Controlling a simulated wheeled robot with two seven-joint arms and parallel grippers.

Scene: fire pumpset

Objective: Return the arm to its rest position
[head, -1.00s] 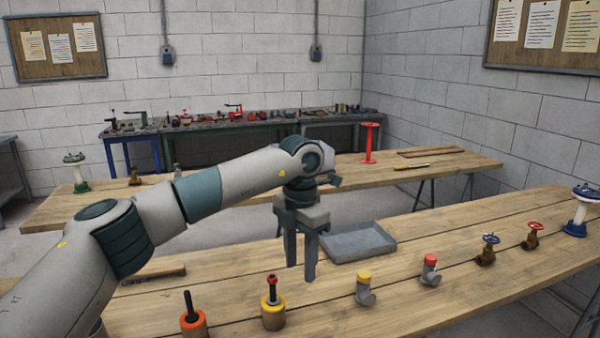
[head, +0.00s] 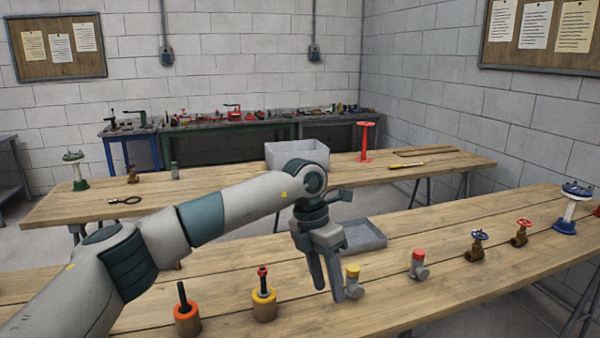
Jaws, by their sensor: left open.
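My left arm reaches in from the lower left of the head view. Its gripper (head: 326,276) points down over the near wooden table (head: 430,290), with its two fingers apart and nothing between them. The fingertips appear just left of the yellow-capped grey fitting (head: 353,283) in the picture. I cannot tell how high they are above the table. A grey tray (head: 368,238) lies behind the gripper, partly hidden by it. My right gripper is not in view.
Orange-collared (head: 187,315) and yellow-collared (head: 264,302) parts, a red-capped fitting (head: 418,265), two brass valves (head: 477,246) (head: 521,234) and a blue-based stand (head: 572,208) stand on the near table. A grey bin (head: 298,153) and a red stand (head: 365,142) are on the far table.

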